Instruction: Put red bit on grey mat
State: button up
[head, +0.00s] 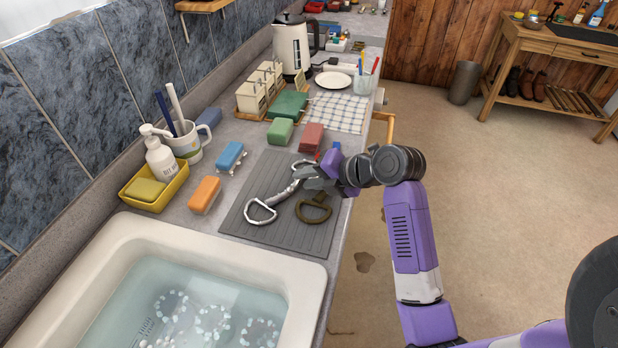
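The grey mat (285,233) is ribbed and lies on the counter just behind the sink. A silver bit (262,212) with two rings lies across it, and a brown, bronze-looking bit (315,210) lies on its right side, partly hidden by my gripper. My gripper (306,178) reaches in from the right, low over the mat's right part, close to both bits. Its fingers are small and overlap the bits, so I cannot tell whether they are open or hold anything. I see no clearly red bit; a small red patch (317,156) shows just behind the gripper, too small to identify.
A water-filled sink (170,240) lies in front. Orange (204,195), blue (230,156), green (280,131) and red (311,137) blocks stand around the mat's left and back. A yellow tray (178,186) and a mug (187,147) stand at the left.

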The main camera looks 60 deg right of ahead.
jog(key=shift+r, duration=0.15)
jog(key=b+v, duration=0.1)
jog(key=v, duration=1.1)
